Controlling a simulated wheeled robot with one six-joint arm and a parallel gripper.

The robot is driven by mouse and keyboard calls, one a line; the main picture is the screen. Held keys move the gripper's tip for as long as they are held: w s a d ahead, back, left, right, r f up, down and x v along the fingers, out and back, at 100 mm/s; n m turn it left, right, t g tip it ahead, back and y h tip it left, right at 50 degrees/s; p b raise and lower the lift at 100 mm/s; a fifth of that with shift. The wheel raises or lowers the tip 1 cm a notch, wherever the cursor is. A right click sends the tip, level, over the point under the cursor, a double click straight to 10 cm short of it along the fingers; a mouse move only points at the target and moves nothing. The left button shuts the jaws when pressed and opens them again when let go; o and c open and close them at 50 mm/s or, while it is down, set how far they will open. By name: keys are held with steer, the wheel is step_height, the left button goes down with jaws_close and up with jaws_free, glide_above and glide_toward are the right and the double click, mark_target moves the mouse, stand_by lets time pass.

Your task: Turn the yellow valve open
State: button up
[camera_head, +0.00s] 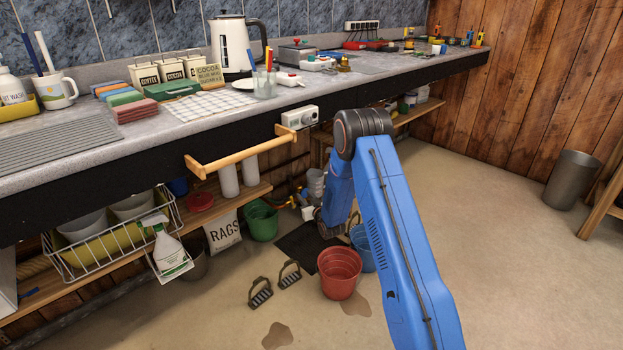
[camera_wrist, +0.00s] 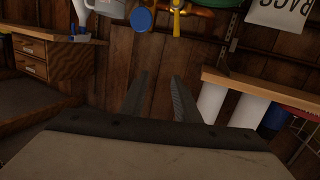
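The yellow valve (camera_wrist: 177,8) shows at the top edge of the wrist view, partly cut off, on a copper-coloured pipe (camera_wrist: 203,13). A round blue disc (camera_wrist: 142,19) is just left of it. In the head view, small yellow and red fittings (camera_head: 304,196) show under the counter, too small to tell apart. My gripper (camera_wrist: 160,85) is open and empty, with its two dark fingers apart and pointing toward the wooden wall. The valve lies beyond the fingertips in the picture, not between them. In the head view my blue arm hides most of the gripper.
A red bucket (camera_head: 339,272), a blue bucket (camera_head: 362,247) and a green bucket (camera_head: 261,220) stand on the floor near my arm. A wooden rail (camera_head: 240,149) juts from the counter.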

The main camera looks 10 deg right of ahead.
steer(key=s+r+g, duration=0.1)
steer(key=s+r, duration=0.1)
steer(key=r, duration=0.4)
steer(key=s+d+r+g+h, duration=0.1)
steer(key=s+r, duration=0.1)
steer(key=r, duration=0.5)
steer(key=shift+s+d, duration=0.3)
steer(key=shift+c, duration=0.6)
